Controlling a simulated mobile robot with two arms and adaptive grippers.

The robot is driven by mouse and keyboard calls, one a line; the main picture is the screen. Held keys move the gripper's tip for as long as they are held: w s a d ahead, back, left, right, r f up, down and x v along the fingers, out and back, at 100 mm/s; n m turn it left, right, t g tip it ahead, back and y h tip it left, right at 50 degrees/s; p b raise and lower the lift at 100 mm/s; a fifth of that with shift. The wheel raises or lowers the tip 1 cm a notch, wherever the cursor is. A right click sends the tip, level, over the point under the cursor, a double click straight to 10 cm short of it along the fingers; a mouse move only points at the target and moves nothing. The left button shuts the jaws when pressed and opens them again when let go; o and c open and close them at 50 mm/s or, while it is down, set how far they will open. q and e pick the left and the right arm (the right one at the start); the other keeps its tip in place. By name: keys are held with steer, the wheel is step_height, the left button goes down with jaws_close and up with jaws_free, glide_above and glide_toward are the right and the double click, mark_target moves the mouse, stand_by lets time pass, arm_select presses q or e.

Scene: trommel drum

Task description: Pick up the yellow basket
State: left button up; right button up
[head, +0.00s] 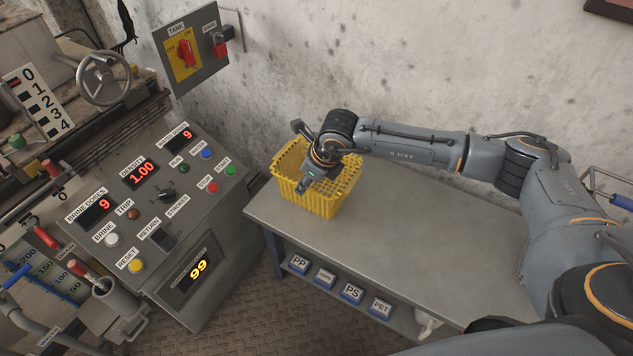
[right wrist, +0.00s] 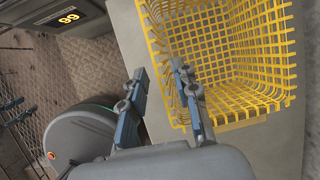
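The yellow basket (head: 318,203) is an open-topped plastic grid basket standing upright at the left end of the grey bench. My right gripper (head: 305,184) is over its near left part in the head view and hides some of it. In the right wrist view the basket (right wrist: 235,45) fills the upper right and looks empty. There my right gripper (right wrist: 160,68) is open, its two fingers apart. One finger overlaps the basket's left side and the other is just outside it. I cannot tell whether either touches. My left gripper is not in view.
The grey bench (head: 400,250) is clear to the right of the basket. Labelled bins (head: 325,278) sit on its lower shelf. A control panel (head: 150,195) with buttons and displays stands close at left. A rough wall (head: 400,60) is behind the bench.

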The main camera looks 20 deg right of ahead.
mark_target(303, 197)
steer(key=x, duration=0.2)
steer(key=b+x, duration=0.1)
steer(key=x, duration=0.2)
steer(key=shift+w+d+f, duration=0.15)
steer(key=shift+f, duration=0.15)
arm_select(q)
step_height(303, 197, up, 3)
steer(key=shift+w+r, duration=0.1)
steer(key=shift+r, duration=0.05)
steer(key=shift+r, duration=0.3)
arm_select(e)
steer(key=shift+f, duration=0.1)
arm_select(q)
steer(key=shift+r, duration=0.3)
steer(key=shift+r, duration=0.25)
arm_select(e)
steer(key=shift+f, duration=0.15)
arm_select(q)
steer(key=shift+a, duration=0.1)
arm_select(e)
jaws_close()
